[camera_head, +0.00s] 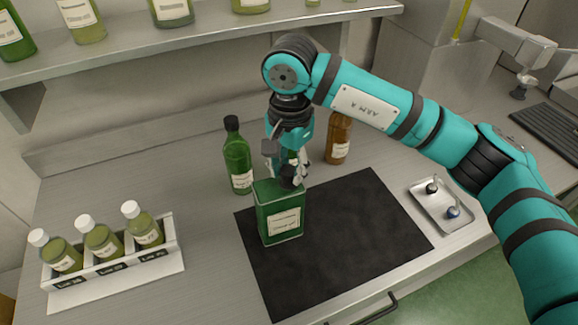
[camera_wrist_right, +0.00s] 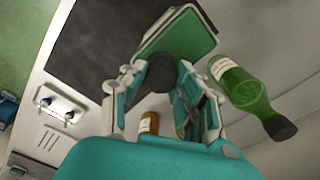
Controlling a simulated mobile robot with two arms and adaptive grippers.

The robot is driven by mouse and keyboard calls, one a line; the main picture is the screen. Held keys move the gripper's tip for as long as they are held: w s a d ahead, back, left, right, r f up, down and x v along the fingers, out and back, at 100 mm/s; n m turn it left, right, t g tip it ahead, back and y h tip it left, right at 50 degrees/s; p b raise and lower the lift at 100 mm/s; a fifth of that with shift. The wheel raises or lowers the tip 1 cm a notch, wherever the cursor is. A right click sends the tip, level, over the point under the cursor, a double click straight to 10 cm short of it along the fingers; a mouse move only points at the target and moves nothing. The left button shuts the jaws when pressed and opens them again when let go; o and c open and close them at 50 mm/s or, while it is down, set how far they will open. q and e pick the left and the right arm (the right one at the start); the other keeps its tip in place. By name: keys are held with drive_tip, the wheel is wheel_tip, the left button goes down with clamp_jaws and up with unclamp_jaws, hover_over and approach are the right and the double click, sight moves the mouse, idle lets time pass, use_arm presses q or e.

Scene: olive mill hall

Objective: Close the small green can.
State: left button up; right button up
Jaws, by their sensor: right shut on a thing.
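The small green can (camera_head: 281,213), a rectangular tin with a pale label, stands upright on the black mat (camera_head: 345,235). Its green top (camera_wrist_right: 182,38) shows in the wrist view. My right gripper (camera_head: 288,175) is directly above the can's top, pointing down. In the wrist view its fingers (camera_wrist_right: 160,80) are closed around a dark round cap (camera_wrist_right: 160,72), close to the can's top. The fingers hide the can's opening, so I cannot tell whether the cap sits on it. My left gripper is not in view.
A green bottle (camera_head: 237,158) stands behind the can to the left, a brown bottle (camera_head: 338,140) behind to the right. A white rack (camera_head: 115,262) holds three small bottles. A metal tray (camera_head: 448,206) with two small dark-ended items lies right. A bottle shelf (camera_head: 200,40) hangs above.

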drive_tip(key=shift+f+b, duration=0.45)
drive_tip(key=shift+b, duration=0.7)
idle(1.6)
drive_tip(key=o, duration=1)
drive_tip(key=shift+c, duration=0.9)
